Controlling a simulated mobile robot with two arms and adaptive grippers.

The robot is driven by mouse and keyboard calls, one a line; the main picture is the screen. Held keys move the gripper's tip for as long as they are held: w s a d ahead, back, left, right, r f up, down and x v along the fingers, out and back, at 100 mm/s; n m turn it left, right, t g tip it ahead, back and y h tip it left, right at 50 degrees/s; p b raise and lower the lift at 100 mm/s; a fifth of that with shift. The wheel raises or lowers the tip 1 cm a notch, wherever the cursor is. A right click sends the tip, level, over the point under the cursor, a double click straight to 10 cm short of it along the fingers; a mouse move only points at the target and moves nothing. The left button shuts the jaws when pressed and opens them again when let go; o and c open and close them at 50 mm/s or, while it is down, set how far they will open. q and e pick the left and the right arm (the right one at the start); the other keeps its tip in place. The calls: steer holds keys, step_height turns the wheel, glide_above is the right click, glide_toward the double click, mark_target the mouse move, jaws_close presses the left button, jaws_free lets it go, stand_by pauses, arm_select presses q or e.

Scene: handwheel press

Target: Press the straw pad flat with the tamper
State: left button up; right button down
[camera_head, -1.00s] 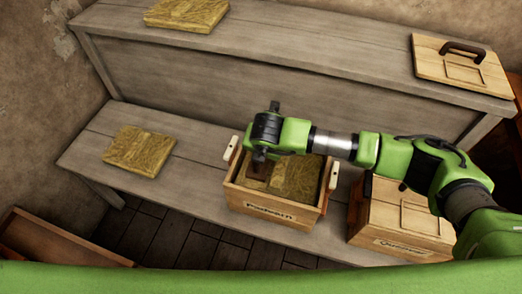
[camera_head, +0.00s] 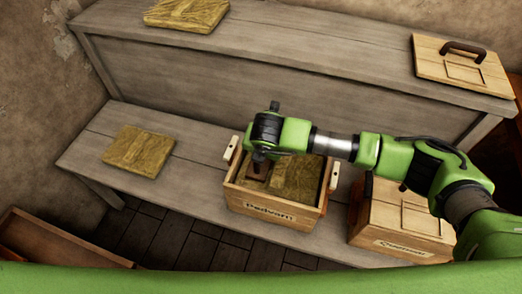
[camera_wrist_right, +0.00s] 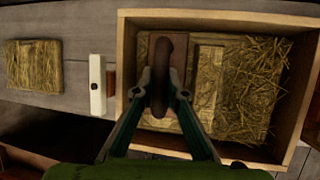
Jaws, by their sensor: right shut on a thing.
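The tamper, a wooden block with a dark brown handle (camera_wrist_right: 163,75), is inside the open wooden crate (camera_head: 272,219), at its left end. The straw pad (camera_wrist_right: 255,85) fills the crate; loose strands show at its right side, and a flatter rectangular patch lies just right of the tamper. My right gripper (camera_wrist_right: 163,88) is shut on the tamper's handle, and the right arm reaches over the crate. Whether the block touches the straw is hard to tell. The head view mostly hides the tamper behind my wrist. My left gripper is not in view.
A straw pad (camera_head: 139,151) lies on the bench left of the crate, and another (camera_head: 186,14) on the upper shelf. A lidded wooden box (camera_head: 398,222) stands right of the crate. A lid with a handle (camera_head: 461,67) lies on the shelf at right. The crate walls surround the tamper.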

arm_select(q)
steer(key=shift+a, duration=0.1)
arm_select(e)
steer(key=shift+s+d+f, duration=0.1)
steer(key=shift+s+f, duration=0.1)
steer(key=shift+f, duration=0.15)
steer(key=r+p, duration=0.1)
steer(key=r, duration=0.1)
steer(key=r+p, duration=0.1)
steer(key=r, duration=0.1)
steer(key=shift+w+r, duration=0.2)
steer(key=shift+r, duration=0.2)
step_height(320, 180, up, 4)
steer(key=shift+r+p, duration=0.1)
steer(key=shift+p, duration=1)
steer(key=shift+r, duration=0.7)
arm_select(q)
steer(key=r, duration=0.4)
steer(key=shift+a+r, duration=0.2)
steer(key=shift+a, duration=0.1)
arm_select(e)
steer(key=shift+f, duration=0.1)
